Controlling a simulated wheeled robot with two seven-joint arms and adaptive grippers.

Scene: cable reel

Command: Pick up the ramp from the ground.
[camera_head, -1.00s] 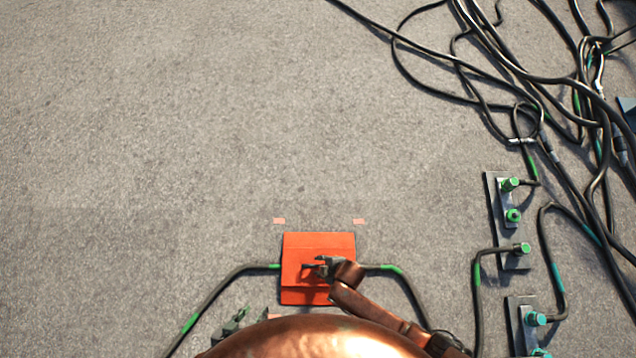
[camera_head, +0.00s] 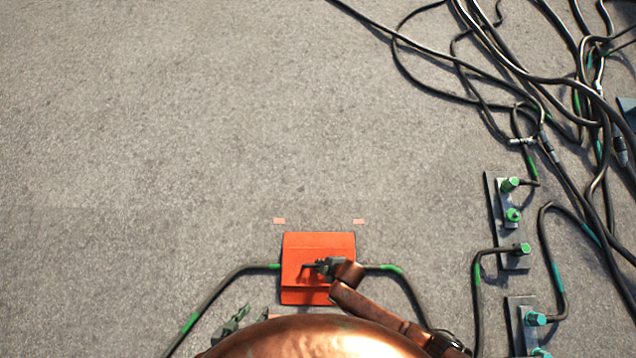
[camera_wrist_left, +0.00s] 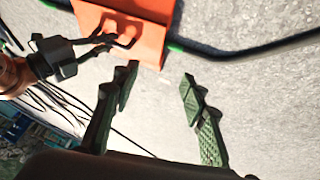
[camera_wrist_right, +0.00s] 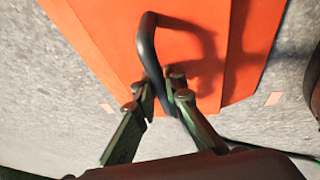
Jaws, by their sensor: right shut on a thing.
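The orange ramp (camera_head: 318,248) lies on the grey ground at the bottom centre of the head view, over a black cable that comes out on both sides. A dark handle (camera_wrist_right: 148,45) stands up from the ramp in the right wrist view. My right gripper (camera_wrist_right: 162,88) is shut on this handle. It also shows over the ramp in the head view (camera_head: 322,266). My left gripper (camera_wrist_left: 155,88) is open and empty, near the ramp, which fills the top of the left wrist view (camera_wrist_left: 150,12). In the head view its fingers (camera_head: 236,322) show left of the ramp.
Small pale pink markers (camera_head: 279,221) lie on the ground around the ramp. Connector plates with green plugs (camera_head: 513,215) stand at the right. Tangled black cables (camera_head: 520,80) cover the upper right. The ground at the left and top centre is clear.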

